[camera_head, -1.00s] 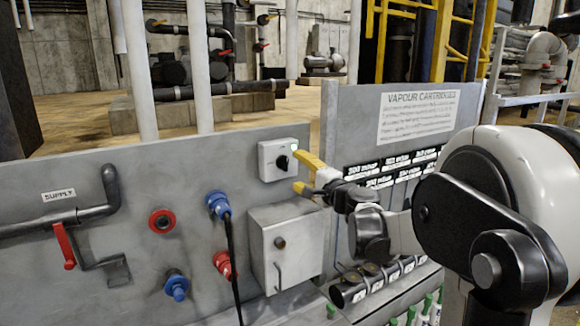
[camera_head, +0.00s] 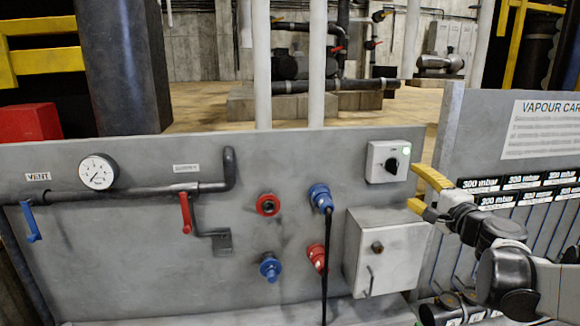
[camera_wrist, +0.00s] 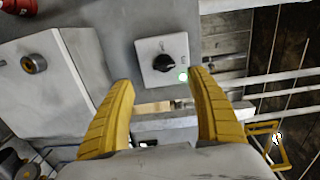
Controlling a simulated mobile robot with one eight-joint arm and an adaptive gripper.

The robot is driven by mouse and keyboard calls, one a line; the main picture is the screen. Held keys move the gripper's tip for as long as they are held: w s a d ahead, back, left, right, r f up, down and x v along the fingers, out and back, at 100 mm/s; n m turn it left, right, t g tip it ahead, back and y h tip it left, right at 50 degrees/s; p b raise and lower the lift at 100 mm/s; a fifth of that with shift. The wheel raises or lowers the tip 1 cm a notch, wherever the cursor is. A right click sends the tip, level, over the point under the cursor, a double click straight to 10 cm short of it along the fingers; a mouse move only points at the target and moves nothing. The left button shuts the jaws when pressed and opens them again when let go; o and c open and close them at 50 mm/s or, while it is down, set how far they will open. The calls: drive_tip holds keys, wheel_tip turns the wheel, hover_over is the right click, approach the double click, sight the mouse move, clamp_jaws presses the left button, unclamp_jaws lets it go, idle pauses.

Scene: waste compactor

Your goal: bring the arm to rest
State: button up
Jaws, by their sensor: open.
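My gripper (camera_head: 424,190) has yellow fingers and is open and empty. In the head view it is just right of the white switch box (camera_head: 395,161), which has a black rotary knob and a lit green lamp. In the wrist view my gripper's fingers (camera_wrist: 162,92) are spread wide, and the switch box (camera_wrist: 163,60) shows beyond and between the tips. The fingers appear apart from the box. My arm reaches in from the right of the head view.
A grey cabinet (camera_head: 384,250) juts from the panel (camera_head: 130,250) below the switch. Blue (camera_head: 319,196) and red (camera_head: 315,257) plugs, a hanging black cable, red (camera_head: 186,212) and blue (camera_head: 30,222) valve levers and a gauge (camera_head: 98,172) are to the left. The cartridge rack (camera_head: 520,200) is right.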

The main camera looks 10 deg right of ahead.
drive_tip(key=s+a+f+n+g+y+b, duration=0.1)
drive_tip(key=s+a+f+n+g+b, duration=0.1)
drive_tip(key=s+a+f+n, duration=0.3)
drive_tip(key=s+a+f+n+g+y+b, duration=0.15)
drive_tip(key=a+f, duration=0.25)
drive_tip(key=a, duration=0.4)
drive_tip(key=s+a+f+n+g+y+b, duration=0.1)
drive_tip(key=s+a+f+n+g+b, duration=0.1)
drive_tip(key=s+a+f+n+b, duration=0.3)
drive_tip(key=s+a+f+n+g+h+b, duration=0.3)
drive_tip(key=s+f+n+g+h, duration=0.1)
drive_tip(key=s+f, duration=1.1)
drive_tip(key=shift+s+f+n+g, duration=0.2)
drive_tip(key=shift+s+n+g, duration=0.2)
drive_tip(key=shift+n+g, duration=0.35)
